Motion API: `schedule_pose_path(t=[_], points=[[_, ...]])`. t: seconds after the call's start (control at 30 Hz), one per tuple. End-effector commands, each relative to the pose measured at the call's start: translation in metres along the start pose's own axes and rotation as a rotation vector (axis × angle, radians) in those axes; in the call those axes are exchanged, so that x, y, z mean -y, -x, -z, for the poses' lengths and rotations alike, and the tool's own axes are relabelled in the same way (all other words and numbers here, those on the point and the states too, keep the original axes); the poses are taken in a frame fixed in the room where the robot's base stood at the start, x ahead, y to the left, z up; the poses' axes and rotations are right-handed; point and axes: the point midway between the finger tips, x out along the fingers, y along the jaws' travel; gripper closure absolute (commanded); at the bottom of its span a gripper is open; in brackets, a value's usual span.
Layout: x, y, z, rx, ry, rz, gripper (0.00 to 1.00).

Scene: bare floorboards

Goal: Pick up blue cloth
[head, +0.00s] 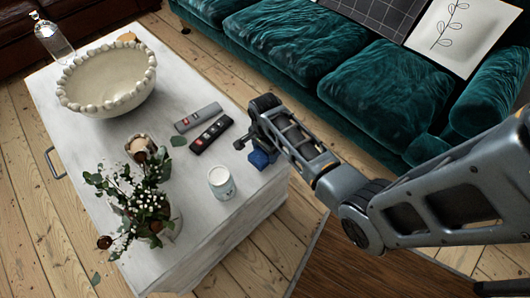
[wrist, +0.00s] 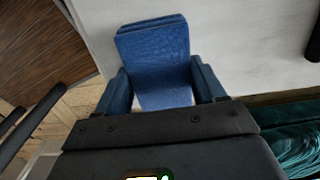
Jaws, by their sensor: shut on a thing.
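The blue cloth (head: 259,159) is a small folded piece at the right edge of the white table, under my gripper (head: 254,142). In the wrist view the cloth (wrist: 155,45) is a folded textured pad standing out between the two fingers of my gripper (wrist: 161,70). The fingers are shut on its sides. I cannot tell whether the cloth touches the tabletop or is slightly above it. My gripper hides part of it in the head view.
The white table (head: 85,165) also holds a beaded bowl (head: 110,85), two remotes (head: 211,135), a white candle jar (head: 221,182), a plant (head: 135,205) and a glass bottle (head: 52,38). A teal sofa (head: 375,85) stands behind. Floorboards show around the table.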

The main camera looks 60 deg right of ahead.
Motion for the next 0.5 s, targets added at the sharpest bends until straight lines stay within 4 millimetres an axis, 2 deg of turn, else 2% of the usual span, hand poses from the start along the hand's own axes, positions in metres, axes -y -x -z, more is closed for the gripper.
schedule_pose_path(t=[0.27,0.47,0.5], points=[[0.0,0.011,0.0,0.0,0.0,0.001,0.6],[0.001,0.043,0.0,-0.001,0.001,0.003,0.6],[-0.005,0.048,0.007,0.0,-0.005,0.001,0.6]])
